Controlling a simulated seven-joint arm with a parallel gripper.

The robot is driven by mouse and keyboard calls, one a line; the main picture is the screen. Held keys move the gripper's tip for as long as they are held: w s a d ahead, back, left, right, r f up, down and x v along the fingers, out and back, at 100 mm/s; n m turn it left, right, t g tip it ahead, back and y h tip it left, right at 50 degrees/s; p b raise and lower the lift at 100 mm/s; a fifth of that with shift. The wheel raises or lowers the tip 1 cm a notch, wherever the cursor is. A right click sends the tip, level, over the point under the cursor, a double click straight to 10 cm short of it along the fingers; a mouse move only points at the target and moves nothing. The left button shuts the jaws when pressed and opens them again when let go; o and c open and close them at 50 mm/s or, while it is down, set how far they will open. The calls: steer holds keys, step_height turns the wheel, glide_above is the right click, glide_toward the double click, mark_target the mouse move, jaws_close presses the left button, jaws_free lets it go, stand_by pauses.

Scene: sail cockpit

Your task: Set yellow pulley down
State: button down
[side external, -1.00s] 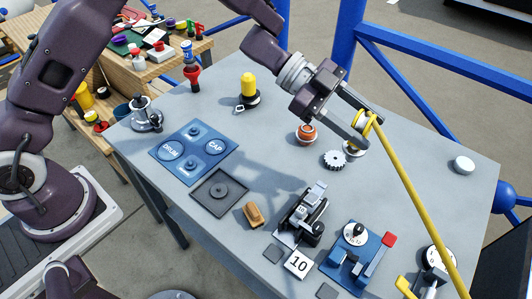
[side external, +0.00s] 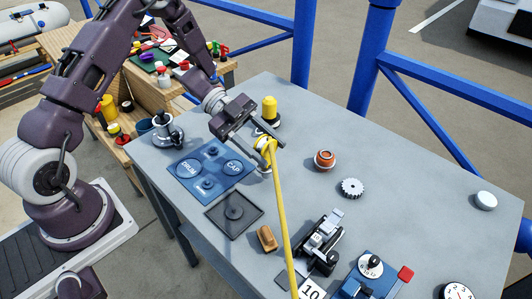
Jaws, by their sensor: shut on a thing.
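A long yellow strap or line (side external: 278,215) runs from the pulley down to the bottom edge of the picture. The fingers hide part of the pulley. The blue board (side external: 188,189) has circles marked DRUM and CAP. A dark square tray (side external: 217,226) with a round centre lies just in front of it.
A yellow-topped post (side external: 269,106) stands close behind my gripper, and a silver winch-like part (side external: 167,131) stands left. An orange-brown knob (side external: 325,159), a toothed wheel (side external: 351,188), a tan block (side external: 266,238) and a black clamp device (side external: 321,240) occupy the table (side external: 420,190). The right back is mostly clear.

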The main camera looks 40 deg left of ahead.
steer(key=shift+f, duration=0.65)
steer(key=shift+f, duration=0.1)
steer(key=c, duration=0.7)
jaws_free()
